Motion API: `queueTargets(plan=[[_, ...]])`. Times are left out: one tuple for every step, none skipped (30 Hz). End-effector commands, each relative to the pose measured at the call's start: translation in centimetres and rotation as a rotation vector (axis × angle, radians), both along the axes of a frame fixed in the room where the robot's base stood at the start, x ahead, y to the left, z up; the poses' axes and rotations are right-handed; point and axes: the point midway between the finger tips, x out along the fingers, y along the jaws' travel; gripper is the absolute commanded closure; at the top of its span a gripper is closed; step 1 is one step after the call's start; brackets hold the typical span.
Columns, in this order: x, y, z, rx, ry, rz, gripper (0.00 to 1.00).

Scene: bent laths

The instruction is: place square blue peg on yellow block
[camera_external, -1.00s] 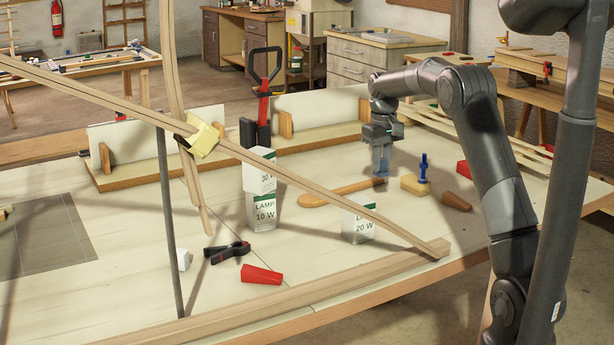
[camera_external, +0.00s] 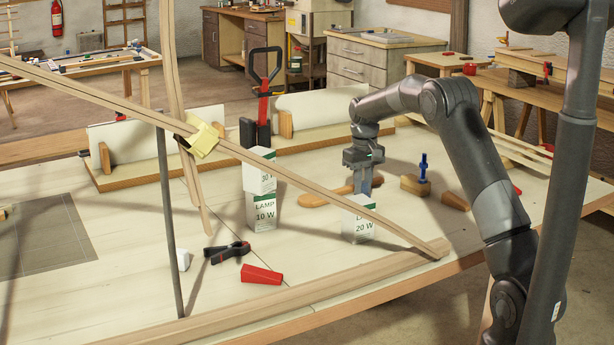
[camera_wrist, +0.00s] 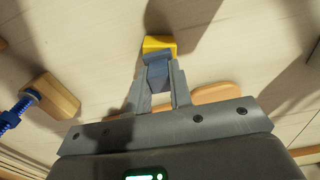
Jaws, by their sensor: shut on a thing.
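The square blue peg (camera_wrist: 157,72) is between my gripper's fingers in the wrist view; it looks blue-grey in the shade. My gripper (camera_wrist: 157,82) is shut on it and points down; it also shows in the external view (camera_external: 362,184). The yellow block (camera_wrist: 159,43) lies just beyond the peg's end in the wrist view, and the peg overlaps its lower edge there. I cannot tell whether they touch. In the external view the block is not visible, and the fingertips are partly hidden behind the LAMP 20 W box.
The LAMP 20 W box (camera_external: 359,222) stands in front of my gripper. A long lath (camera_external: 330,200) slants across above the table, with a yellow piece (camera_external: 203,140) on it. A wooden paddle (camera_external: 318,198) lies behind; a wooden block with a blue clamp (camera_external: 415,186) is right.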

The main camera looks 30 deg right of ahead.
Motion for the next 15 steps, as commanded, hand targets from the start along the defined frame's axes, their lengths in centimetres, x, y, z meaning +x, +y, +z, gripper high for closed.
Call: queueTargets(plan=[[-0.01, -0.01, -0.21, 0.0, 0.001, 0.0, 1.0], [-0.01, -0.01, -0.24, 0.0, 0.001, 0.0, 0.8], [0.0, -0.01, -0.21, 0.0, 0.0, 0.0, 0.77], [-0.01, -0.01, -0.2, 0.0, 0.0, 0.0, 0.74], [-0.01, -0.01, -0.2, 0.0, 0.0, 0.0, 0.72], [-0.01, -0.01, -0.2, 0.0, 0.0, 0.0, 0.69], [-0.01, -0.01, -0.19, 0.0, 0.0, 0.0, 0.66], [-0.01, -0.01, -0.19, 0.0, 0.0, 0.0, 0.64], [-0.01, -0.01, -0.19, 0.0, 0.0, 0.0, 0.6], [-0.01, -0.01, -0.19, 0.0, 0.0, 0.0, 0.59], [-0.01, -0.01, -0.18, 0.0, 0.0, 0.0, 0.59], [-0.01, -0.01, -0.18, 0.0, 0.001, 0.0, 0.59], [-0.01, -0.01, -0.18, 0.0, 0.001, 0.0, 0.59], [-0.01, -0.01, -0.18, 0.0, 0.001, 0.0, 0.59], [-0.02, -0.02, -0.18, 0.0, 0.001, 0.0, 0.59]])
